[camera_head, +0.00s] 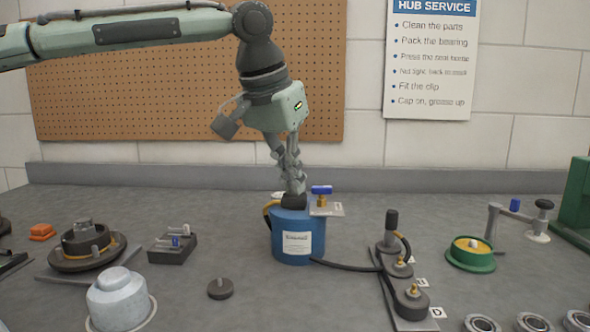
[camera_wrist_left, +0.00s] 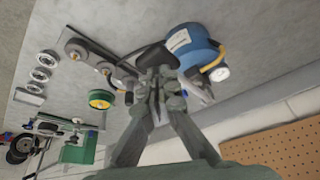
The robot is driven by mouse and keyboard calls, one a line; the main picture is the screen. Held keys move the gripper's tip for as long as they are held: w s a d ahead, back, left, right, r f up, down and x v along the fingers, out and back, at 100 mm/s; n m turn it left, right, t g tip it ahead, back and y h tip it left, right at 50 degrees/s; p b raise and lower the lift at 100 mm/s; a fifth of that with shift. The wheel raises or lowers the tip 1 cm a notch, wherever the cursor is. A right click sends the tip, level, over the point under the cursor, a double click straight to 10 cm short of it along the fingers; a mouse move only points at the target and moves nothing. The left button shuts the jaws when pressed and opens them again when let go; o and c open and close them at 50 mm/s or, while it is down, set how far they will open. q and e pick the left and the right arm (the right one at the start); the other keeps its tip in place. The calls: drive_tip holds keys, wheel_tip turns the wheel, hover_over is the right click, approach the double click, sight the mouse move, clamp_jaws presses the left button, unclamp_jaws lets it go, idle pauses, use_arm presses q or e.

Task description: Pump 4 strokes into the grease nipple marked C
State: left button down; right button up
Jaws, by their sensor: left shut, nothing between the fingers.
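A blue grease bucket (camera_head: 285,246) with a white label stands mid-bench; it also shows in the left wrist view (camera_wrist_left: 192,48). A black block (camera_head: 294,201) is on its top. My left gripper (camera_head: 294,188) points down, shut and empty, with its tips at or just above this block; contact is unclear. A black hose (camera_head: 345,266) runs from the bucket to a grey plate (camera_head: 405,322) with black hubs and brass nipples (camera_head: 413,290). A tag D (camera_head: 437,312) reads clearly beside the front nipple; the tags behind it are too small to read. My right gripper is out of view.
A blue-handled brass valve (camera_head: 321,192) sits right beside the gripper. A green-rimmed tub (camera_head: 470,254) and a stand (camera_head: 505,223) are to the right. A silver hub (camera_head: 118,300) and a dark block (camera_head: 173,249) are left. Bench between puck (camera_head: 220,289) and plate is mostly clear.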

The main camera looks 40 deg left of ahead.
use_arm(q)
drive_tip(key=shift+f, duration=0.15)
drive_tip(key=shift+f, duration=1.1)
drive_tip(key=shift+f+b, duration=0.1)
drive_tip(key=shift+b, duration=0.2)
